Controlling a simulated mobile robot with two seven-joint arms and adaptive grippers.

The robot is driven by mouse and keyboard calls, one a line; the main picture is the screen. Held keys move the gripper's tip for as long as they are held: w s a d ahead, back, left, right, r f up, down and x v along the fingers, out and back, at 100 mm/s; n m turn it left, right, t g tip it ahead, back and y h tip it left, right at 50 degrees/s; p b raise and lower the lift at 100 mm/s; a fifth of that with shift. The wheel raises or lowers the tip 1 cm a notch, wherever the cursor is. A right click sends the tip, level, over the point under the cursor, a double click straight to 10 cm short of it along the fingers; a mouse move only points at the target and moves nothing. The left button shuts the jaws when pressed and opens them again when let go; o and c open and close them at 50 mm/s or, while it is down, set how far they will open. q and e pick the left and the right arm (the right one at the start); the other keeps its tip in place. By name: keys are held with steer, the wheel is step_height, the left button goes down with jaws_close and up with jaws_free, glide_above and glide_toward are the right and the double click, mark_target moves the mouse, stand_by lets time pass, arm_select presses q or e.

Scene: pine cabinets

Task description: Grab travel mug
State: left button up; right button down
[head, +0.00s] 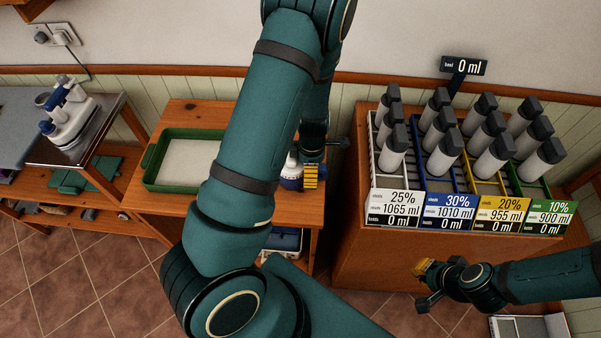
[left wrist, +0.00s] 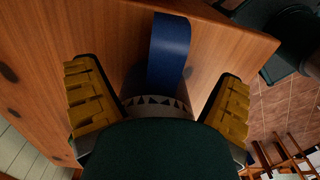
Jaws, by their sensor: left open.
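The travel mug, blue and white (head: 290,174), stands on the right part of the wooden cabinet top in the head view, partly hidden behind my left arm. My left gripper (head: 311,177) is beside it, with yellow finger pads pointing down. In the left wrist view a blue strip (left wrist: 170,50) and a white band with dark triangles show between the open yellow fingers (left wrist: 158,105); a dark green shape hides the rest. I cannot tell whether the fingers touch the mug. My right gripper (head: 428,273) is in front of the right cabinet, apart from the mug; its opening is unclear.
A green tray (head: 160,181) lies left of the mug. On the right cabinet, a rack holds several grey-capped bottles (head: 445,154) above percentage labels. A white-and-blue device (head: 73,113) stands on the far-left bench. My left arm covers the middle of the head view.

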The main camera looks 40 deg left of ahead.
arm_select(q)
steer(key=shift+f, duration=0.15)
jaws_close()
stand_by(0.4)
